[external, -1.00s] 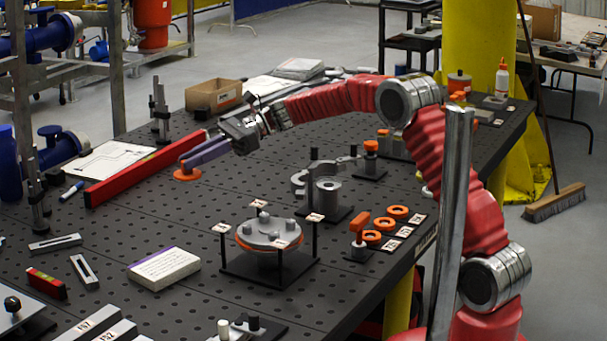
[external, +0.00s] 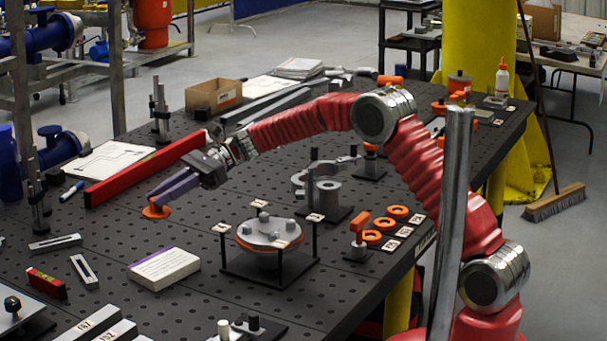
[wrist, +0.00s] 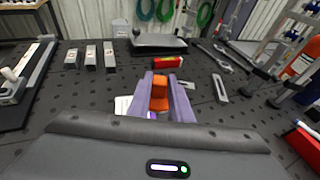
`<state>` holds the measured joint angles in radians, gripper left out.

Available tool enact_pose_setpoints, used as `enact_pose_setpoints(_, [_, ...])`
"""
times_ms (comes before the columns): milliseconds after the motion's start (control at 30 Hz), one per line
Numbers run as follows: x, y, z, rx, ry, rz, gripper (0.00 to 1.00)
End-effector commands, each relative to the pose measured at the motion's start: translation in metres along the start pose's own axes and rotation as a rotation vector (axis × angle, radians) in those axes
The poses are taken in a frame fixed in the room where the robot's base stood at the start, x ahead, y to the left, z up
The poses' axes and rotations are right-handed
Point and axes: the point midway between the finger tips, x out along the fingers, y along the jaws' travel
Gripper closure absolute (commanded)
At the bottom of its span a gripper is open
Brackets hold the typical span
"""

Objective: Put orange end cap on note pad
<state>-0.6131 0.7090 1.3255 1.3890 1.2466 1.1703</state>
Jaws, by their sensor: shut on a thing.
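The orange end cap (external: 155,212) is at the tips of my gripper (external: 165,192) in the external view, held above the table. In the wrist view the orange end cap (wrist: 159,95) sits between the two purple fingers of my gripper (wrist: 160,84), which are shut on it. The note pad (external: 164,268), white with a purple edge, lies on the table below and a little right of the cap in the external view, apart from it. In the wrist view only a part of the note pad (wrist: 121,106) shows left of the fingers; the rest is hidden.
A long red level (external: 140,174) lies behind my gripper. A round flanged fixture (external: 269,235) on a black stand is right of the note pad. Slotted grey bars (external: 84,271) and a small red level (external: 46,283) lie at left. Bare table surrounds the pad.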

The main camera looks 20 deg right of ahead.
Motion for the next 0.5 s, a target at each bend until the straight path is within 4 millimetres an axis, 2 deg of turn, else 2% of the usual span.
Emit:
enact_pose_setpoints(233, [0.002, 0.000, -0.005, 0.001, 0.000, 0.000, 1.00])
enact_pose_setpoints(500, [0.013, 0.000, -0.045, 0.003, 0.001, 0.000, 1.00])
